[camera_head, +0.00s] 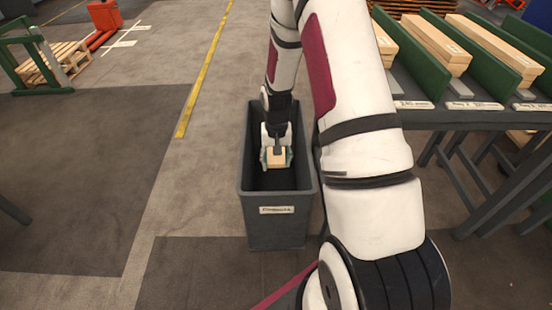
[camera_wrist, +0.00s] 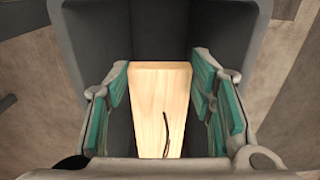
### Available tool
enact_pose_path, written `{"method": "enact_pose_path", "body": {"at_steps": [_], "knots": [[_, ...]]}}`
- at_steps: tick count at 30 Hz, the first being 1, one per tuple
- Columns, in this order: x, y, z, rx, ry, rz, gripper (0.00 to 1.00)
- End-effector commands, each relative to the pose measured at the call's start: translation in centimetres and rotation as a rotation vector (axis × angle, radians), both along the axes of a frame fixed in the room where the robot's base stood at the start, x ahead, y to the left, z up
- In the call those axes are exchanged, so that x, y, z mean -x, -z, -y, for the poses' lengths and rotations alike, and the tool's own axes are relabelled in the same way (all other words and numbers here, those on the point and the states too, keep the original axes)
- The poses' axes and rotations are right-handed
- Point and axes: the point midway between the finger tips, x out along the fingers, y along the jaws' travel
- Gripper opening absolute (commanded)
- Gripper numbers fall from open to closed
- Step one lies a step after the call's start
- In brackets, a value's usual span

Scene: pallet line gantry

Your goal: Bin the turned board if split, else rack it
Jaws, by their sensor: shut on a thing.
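My gripper (camera_head: 277,158) is inside the opening of a grey bin (camera_head: 275,207) with a white label on its front. The gripper is shut on a pale wooden board (camera_head: 278,157). In the wrist view the board (camera_wrist: 160,95) lies between the green finger pads of my gripper (camera_wrist: 165,105). A dark, crooked line like a split runs along the board's face near its lower end. The bin's dark inner walls (camera_wrist: 160,20) surround the gripper and board. The board's far end and the bin floor are hard to make out.
A rack (camera_head: 480,118) with green dividers and stacked boards (camera_head: 430,45) stands at the right, labels along its front edge. A yellow floor line (camera_head: 203,75) runs left of the bin. A wooden pallet (camera_head: 55,62) lies far left. The floor left of the bin is clear.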

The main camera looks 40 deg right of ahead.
Motion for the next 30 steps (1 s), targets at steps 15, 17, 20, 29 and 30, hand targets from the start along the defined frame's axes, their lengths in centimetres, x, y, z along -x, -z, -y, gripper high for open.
{"method": "enact_pose_path", "body": {"at_steps": [15,17,20,29,30], "knots": [[0.0,0.0,0.0,0.001,0.0,0.001,0.73],[0.0,0.0,0.0,0.001,0.0,0.001,0.73],[0.0,0.0,0.0,0.0,0.0,0.0,0.73],[-0.1,-3.2,0.0,0.002,0.001,0.005,0.73],[-0.1,-4.1,0.1,0.003,0.001,0.006,0.73]]}}
